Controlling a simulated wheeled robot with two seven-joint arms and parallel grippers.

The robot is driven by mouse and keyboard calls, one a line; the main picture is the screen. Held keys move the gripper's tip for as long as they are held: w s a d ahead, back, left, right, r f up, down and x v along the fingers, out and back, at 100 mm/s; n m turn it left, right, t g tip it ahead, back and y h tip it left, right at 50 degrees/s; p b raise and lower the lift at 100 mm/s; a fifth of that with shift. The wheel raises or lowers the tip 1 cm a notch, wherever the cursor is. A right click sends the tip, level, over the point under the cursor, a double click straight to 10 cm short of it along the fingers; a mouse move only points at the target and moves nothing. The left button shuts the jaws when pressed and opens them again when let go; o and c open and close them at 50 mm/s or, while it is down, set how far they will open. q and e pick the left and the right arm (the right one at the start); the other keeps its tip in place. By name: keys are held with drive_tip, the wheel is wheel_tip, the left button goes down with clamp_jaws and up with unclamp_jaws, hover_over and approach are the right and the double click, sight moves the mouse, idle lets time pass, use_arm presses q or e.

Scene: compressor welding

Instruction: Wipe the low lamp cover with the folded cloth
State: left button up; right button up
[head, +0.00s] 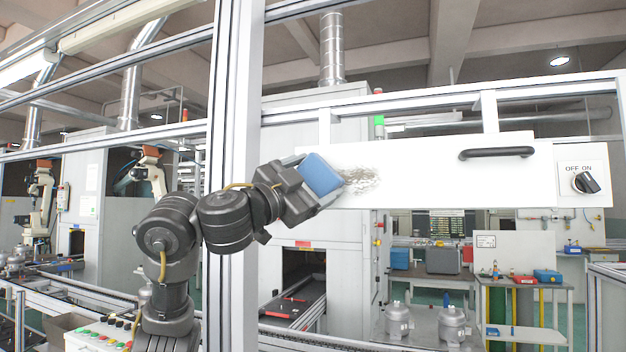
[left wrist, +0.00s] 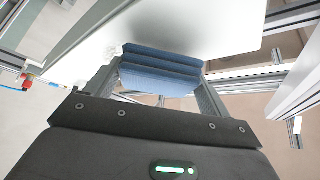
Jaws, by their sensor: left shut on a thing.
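The low lamp cover (head: 430,168) is a long white panel hanging from the frame, with a black handle on its right part. A grey-brown dirt smudge (head: 362,180) marks its left part. The folded cloth (head: 320,175) is blue and lies at the cover's left end, just left of the smudge. My left gripper (head: 306,188) is shut on the cloth. In the left wrist view the cloth (left wrist: 160,72) shows as stacked blue folds between the fingers, with the white cover (left wrist: 190,30) behind it. I cannot tell whether cloth and cover touch. My right gripper is not in view.
An upright metal post (head: 233,120) stands close beside my left arm. An off-on switch (head: 585,183) is at the cover's right end. Compressors (head: 398,318) stand on a surface below the cover. A table with tools (head: 520,282) is at the back right.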

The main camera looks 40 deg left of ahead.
sight(333, 182)
use_arm(q)
drive_tip(key=shift+w+a, duration=0.2)
drive_tip(key=shift+w, duration=0.3)
drive_tip(key=shift+w+a, duration=0.15)
drive_tip(key=shift+w, duration=0.3)
drive_tip(key=shift+d, duration=0.2)
drive_tip(key=shift+w+d+p, duration=0.25)
drive_tip(key=shift+w+d, duration=0.05)
drive_tip(key=shift+d, duration=0.6)
drive_tip(key=shift+w+d+p, duration=0.2)
drive_tip(key=shift+w+d, duration=0.1)
drive_tip(key=shift+d, duration=0.55)
drive_tip(key=shift+d, duration=0.15)
drive_tip(key=shift+w+d, duration=0.15)
drive_tip(key=shift+d, duration=0.1)
drive_tip(key=shift+w+d+p, duration=0.2)
drive_tip(key=shift+w+d, duration=0.1)
drive_tip(key=shift+d, duration=0.4)
drive_tip(key=shift+w+d+p, duration=0.15)
drive_tip(key=shift+w+d, duration=0.1)
drive_tip(key=shift+d, duration=0.4)
drive_tip(key=shift+d, duration=0.1)
